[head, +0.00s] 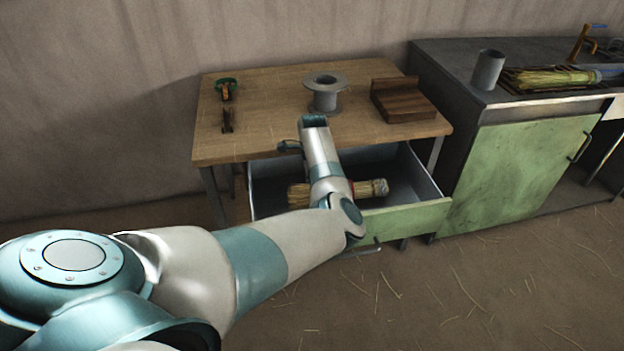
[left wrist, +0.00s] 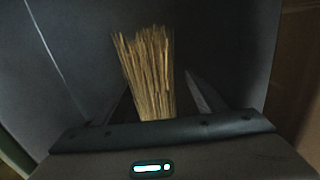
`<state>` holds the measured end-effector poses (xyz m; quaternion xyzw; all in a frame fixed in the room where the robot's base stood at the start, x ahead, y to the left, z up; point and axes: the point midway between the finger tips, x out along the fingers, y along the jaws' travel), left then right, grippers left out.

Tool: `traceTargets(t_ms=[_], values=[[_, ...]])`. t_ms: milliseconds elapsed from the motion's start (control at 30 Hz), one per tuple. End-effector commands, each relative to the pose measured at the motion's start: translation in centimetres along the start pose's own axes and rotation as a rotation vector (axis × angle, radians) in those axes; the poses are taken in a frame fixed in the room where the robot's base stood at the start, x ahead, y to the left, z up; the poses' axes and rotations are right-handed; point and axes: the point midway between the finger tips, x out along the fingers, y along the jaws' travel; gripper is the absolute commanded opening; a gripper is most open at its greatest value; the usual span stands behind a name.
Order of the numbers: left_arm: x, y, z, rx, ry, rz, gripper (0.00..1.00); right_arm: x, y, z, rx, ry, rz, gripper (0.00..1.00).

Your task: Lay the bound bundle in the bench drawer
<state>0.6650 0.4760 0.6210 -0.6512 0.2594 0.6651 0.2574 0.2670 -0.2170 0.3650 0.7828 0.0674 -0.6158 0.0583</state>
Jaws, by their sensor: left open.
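The bound straw bundle (head: 372,188) is inside the open bench drawer (head: 405,218), roughly along the drawer's front. A red band shows near its right end, and my left arm hides its middle. In the left wrist view, the bundle's straw end (left wrist: 147,72) points away from my left gripper (left wrist: 158,82). The gripper's fingers are apart, one on each side of the straw; I cannot tell whether they touch it. In the head view my arm hides the fingers. I cannot tell whether the bundle rests fully on the drawer floor. My right gripper is not in view.
The wooden bench top (head: 262,100) above the drawer carries a grey spool (head: 326,95), a brown wooden block (head: 402,100) and small tools. A green-doored cabinet (head: 520,175) stands close to the drawer's right, with a grey cup (head: 488,70) and another straw bundle (head: 550,78) on top.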

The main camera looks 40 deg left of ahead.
Motion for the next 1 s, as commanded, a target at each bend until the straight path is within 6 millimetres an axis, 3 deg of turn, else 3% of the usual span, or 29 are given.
traceTargets(t_ms=[267, 800, 1000], values=[[-2.3, -0.1, 0.0, 0.000, 0.000, -0.003, 0.65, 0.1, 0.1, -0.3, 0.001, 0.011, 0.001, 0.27], [-12.7, -0.1, 0.0, 0.000, 0.001, -0.004, 0.65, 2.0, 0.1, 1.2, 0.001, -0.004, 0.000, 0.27], [-15.7, -0.1, 0.0, 0.000, 0.001, -0.003, 0.65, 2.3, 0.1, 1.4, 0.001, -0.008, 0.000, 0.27]])
